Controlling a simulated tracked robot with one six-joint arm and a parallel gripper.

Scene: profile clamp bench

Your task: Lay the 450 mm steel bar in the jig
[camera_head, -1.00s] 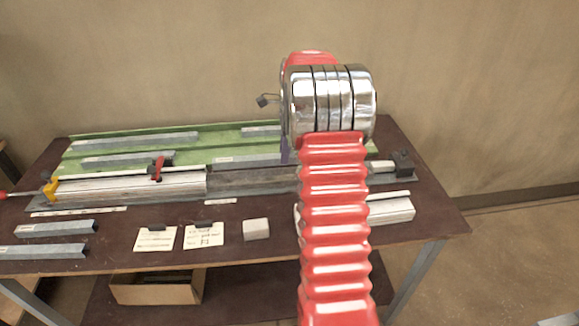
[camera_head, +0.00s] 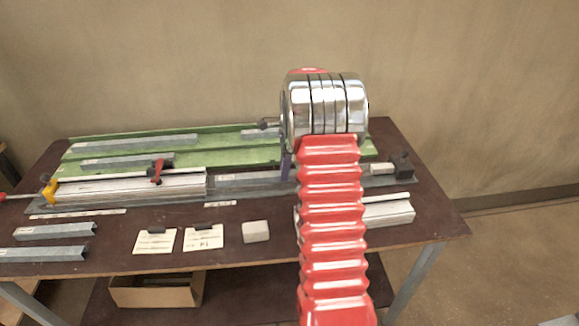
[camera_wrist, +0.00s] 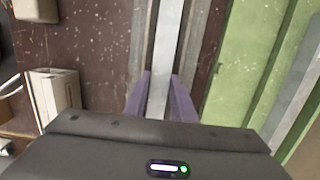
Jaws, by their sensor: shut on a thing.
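My gripper (camera_head: 286,166) is over the right half of the jig, largely hidden behind my arm in the head view. In the wrist view its purple fingers (camera_wrist: 162,97) are shut on a long grey steel bar (camera_wrist: 167,45). The bar (camera_head: 245,180) lies lengthwise along the jig's bed, right of a pale aluminium profile (camera_head: 130,188) and in line with it. I cannot tell whether the bar touches the bed. The jig has a red clamp (camera_head: 157,170), a yellow clamp (camera_head: 49,188) at its left end and a dark end block (camera_head: 404,164) at its right.
A green tray (camera_head: 200,150) with several grey bars is behind the jig. Two bars (camera_head: 55,231) (camera_head: 42,253) lie front left. Two cards (camera_head: 155,241) (camera_head: 204,238), a pale block (camera_head: 256,231) and a short profile (camera_head: 388,213) lie in front. A cardboard box (camera_head: 157,294) is below.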

